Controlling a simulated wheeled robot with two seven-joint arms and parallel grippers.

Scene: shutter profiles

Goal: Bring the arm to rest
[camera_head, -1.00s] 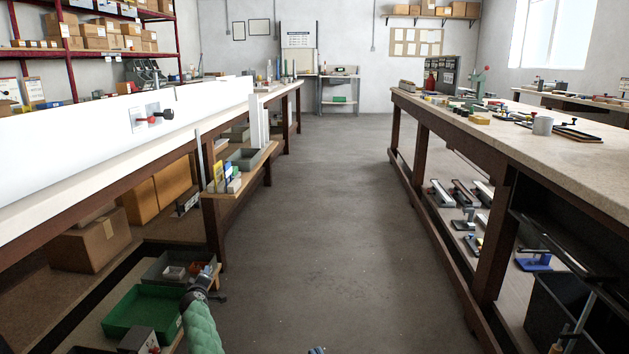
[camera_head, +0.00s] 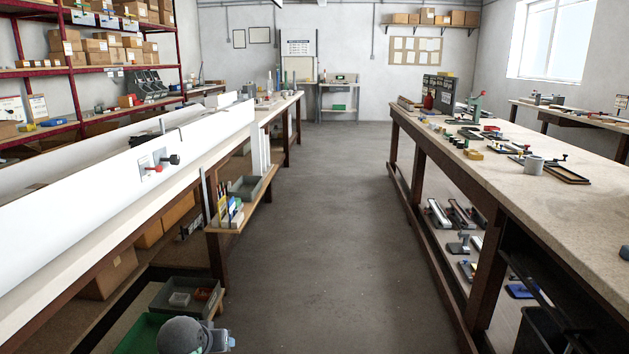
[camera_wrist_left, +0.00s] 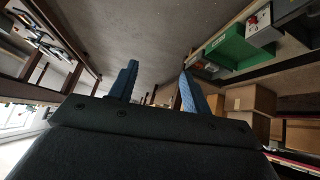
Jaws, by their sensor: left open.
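My left gripper (camera_wrist_left: 158,84) shows in the left wrist view with its two blue fingers apart and nothing between them. Past the fingers are the grey floor and the underside and legs of the benches. In the head view a grey rounded part of my left arm shows at the bottom, left of the middle, in front of the green bin (camera_head: 137,335). My right gripper is not in view.
A long bench with a white panel (camera_head: 105,180) runs along the left. A wooden workbench (camera_head: 575,205) with tools stands at the right. A small side shelf (camera_head: 255,203) juts out from the left bench. The aisle floor (camera_head: 310,230) between them is clear.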

